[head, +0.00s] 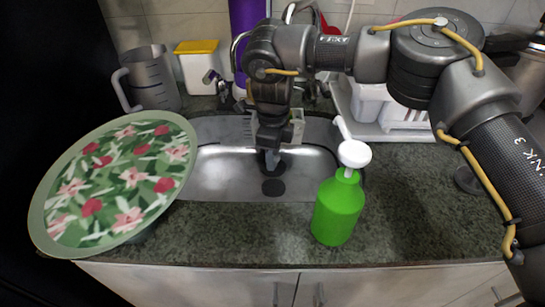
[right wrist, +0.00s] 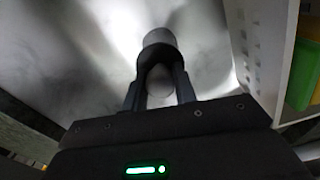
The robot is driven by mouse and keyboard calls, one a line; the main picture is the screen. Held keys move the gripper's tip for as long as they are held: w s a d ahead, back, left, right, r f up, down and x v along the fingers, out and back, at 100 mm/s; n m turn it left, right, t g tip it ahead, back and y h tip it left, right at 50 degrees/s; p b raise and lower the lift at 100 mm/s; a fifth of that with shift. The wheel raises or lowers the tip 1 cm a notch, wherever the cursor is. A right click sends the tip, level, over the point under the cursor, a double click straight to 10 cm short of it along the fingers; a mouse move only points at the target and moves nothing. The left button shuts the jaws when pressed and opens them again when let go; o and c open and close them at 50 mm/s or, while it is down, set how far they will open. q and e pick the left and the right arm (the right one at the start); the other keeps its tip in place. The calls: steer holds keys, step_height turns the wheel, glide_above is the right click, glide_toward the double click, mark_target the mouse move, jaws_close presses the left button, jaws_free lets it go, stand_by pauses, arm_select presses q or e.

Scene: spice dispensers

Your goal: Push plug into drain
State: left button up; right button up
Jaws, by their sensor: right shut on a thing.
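My right gripper (head: 271,160) reaches down into the sink from above. It is shut on the plug (right wrist: 158,38), a grey rounded piece that shows between and beyond the fingertips in the right wrist view. The fingers hide part of the plug. The drain (head: 273,187) is a dark round disc on the sink floor, just below and in front of the fingertips in the head view. I cannot tell whether the plug touches the sink floor. My left gripper is not in view.
The steel sink (head: 215,175) is set in a dark stone counter (head: 410,210). A green pump bottle (head: 338,212) stands at its front right. A grey jug (head: 153,80) and a white dish rack (head: 395,132) stand behind.

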mark_target(273, 191)
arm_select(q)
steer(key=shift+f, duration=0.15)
arm_select(e)
steer(key=shift+p, duration=0.5)
steer(key=shift+f, duration=0.15)
steer(key=shift+f+b, duration=0.65)
steer(key=shift+f, duration=0.8)
steer(key=shift+f+b, duration=0.6)
steer(key=shift+f, duration=0.85)
steer(key=shift+r, duration=0.15)
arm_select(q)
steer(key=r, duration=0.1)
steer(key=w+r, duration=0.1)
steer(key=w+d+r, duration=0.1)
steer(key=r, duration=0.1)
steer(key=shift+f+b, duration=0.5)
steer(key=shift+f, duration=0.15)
arm_select(e)
steer(key=shift+f, duration=1.3)
